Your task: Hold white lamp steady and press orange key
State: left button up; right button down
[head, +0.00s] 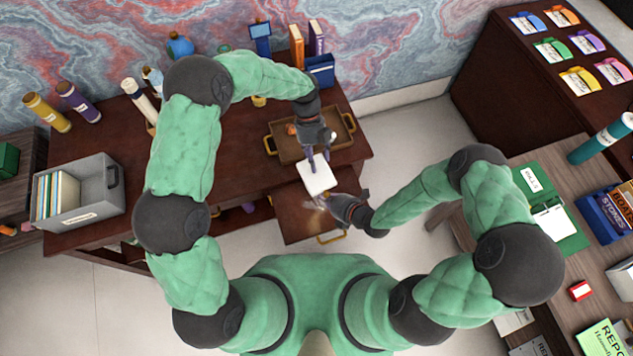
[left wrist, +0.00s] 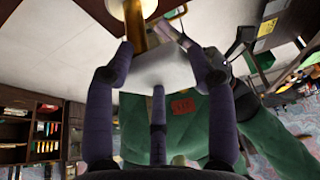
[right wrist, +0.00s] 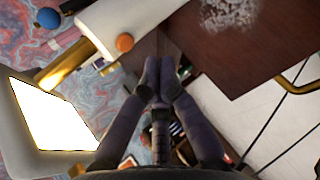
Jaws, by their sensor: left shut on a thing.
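The white lamp shows in the head view as a pale square (head: 316,177) over the open drawer. My left gripper (head: 318,160) is shut on the lamp's white block, which sits between its fingers in the left wrist view (left wrist: 158,70). In the right wrist view the lamp has a glowing panel (right wrist: 50,115), a brass stem (right wrist: 64,66) and a white block with a round orange key (right wrist: 124,42). My right gripper (head: 334,203) has its fingertips together and empty (right wrist: 160,72), close to the key; contact cannot be told.
A brown tray with brass handles (head: 342,143) lies on the desk behind the lamp. The drawer (head: 300,215) is open below it. A grey file box (head: 92,190) stands at left. A side table with a green clipboard (head: 570,235) is at right.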

pick_arm(q)
jog(key=shift+s+a+f, duration=0.1)
jog(key=shift+s+f, duration=0.1)
jog(key=shift+f, duration=0.2)
pick_arm(e)
jog(key=shift+s+d+f, duration=0.1)
jog(key=shift+s+d, duration=0.25)
jog(key=shift+s, duration=0.35)
jog(key=shift+s+d+f, duration=0.1)
jog(key=shift+s+d, duration=0.2)
jog(key=shift+s, duration=0.35)
pick_arm(q)
jog(key=o, duration=1.6)
jog(key=shift+o, duration=0.2)
jog(key=shift+w, duration=0.35)
jog(key=shift+r, duration=0.1)
pick_arm(e)
jog(key=shift+w, duration=0.2)
pick_arm(q)
jog(key=shift+s+r, duration=0.1)
pick_arm(e)
jog(key=shift+s, duration=0.1)
pick_arm(q)
jog(key=shift+r, duration=0.2)
jog(key=v, duration=1.1)
jog(key=shift+w+r, duration=0.15)
jog(key=shift+w, duration=0.15)
